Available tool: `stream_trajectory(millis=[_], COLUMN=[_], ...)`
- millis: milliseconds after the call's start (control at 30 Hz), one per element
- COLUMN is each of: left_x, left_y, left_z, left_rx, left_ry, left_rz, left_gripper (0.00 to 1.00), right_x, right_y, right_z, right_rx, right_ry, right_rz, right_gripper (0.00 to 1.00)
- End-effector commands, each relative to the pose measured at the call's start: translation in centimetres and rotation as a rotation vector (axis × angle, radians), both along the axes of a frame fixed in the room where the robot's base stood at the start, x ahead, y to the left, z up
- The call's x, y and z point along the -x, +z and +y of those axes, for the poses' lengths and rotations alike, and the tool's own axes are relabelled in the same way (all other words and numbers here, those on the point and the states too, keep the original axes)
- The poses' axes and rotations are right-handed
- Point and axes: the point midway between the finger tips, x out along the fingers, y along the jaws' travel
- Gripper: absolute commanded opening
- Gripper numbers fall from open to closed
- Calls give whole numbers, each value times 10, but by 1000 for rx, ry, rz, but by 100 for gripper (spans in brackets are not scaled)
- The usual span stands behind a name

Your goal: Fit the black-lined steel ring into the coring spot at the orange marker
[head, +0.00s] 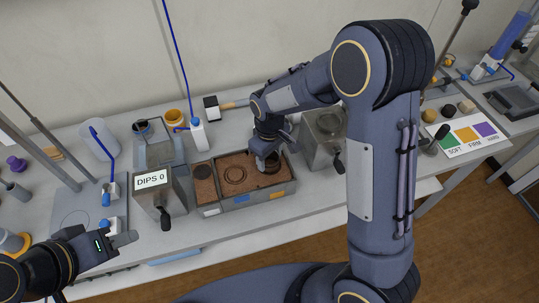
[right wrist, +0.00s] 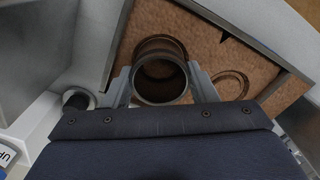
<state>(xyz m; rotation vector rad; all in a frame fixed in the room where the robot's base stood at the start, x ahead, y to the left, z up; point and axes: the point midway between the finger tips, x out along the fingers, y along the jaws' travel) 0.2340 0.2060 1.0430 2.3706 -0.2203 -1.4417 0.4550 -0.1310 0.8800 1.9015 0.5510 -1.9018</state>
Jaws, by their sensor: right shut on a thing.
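My right gripper (head: 265,162) is shut on a dark-lined steel ring (head: 273,168), over the right part of the brown soil tray (head: 228,206). In the right wrist view the ring (right wrist: 160,99) is between the two fingers (right wrist: 160,75), its round mouth facing the camera. Its lower end is close to the soil; I cannot tell whether it touches or is seated. The orange marker (head: 277,196) is on the tray's front wall, just below the ring. A ring-shaped groove (head: 234,174) lies left of it, above a blue marker (head: 243,199). My left gripper (head: 128,239) is empty at the lower left.
A steel box labelled DIPS 0 (head: 160,202) stands left of the tray, and another steel box (head: 325,140) close on its right. A white bottle (head: 198,134) stands behind. A SOFT/FIRM/HARD colour card (head: 466,136) lies at far right.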

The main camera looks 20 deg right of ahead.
Motion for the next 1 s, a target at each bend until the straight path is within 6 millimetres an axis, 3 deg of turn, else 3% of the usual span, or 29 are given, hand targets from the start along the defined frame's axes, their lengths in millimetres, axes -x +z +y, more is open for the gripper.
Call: stream_trajectory(millis=[167, 200, 400, 733, 1000], left_x=[0, 0, 0, 0, 0], left_y=[-1, -1, -1, -1, -4], left_z=[0, 0, 0, 0, 0], left_rx=[0, 0, 0, 0, 0], left_ry=[0, 0, 0, 0, 0], left_rz=[0, 0, 0, 0, 0], left_gripper=[36, 36, 36, 36, 36], right_x=[0, 0, 0, -1, -1], right_y=[-1, -1, -1, 4, 48], right_z=[0, 0, 0, 0, 0], right_rx=[0, 0, 0, -2, -2], right_ry=[0, 0, 0, 0, 0], right_rz=[0, 0, 0, -3, -6], right_gripper=[32, 53, 78, 78, 78])
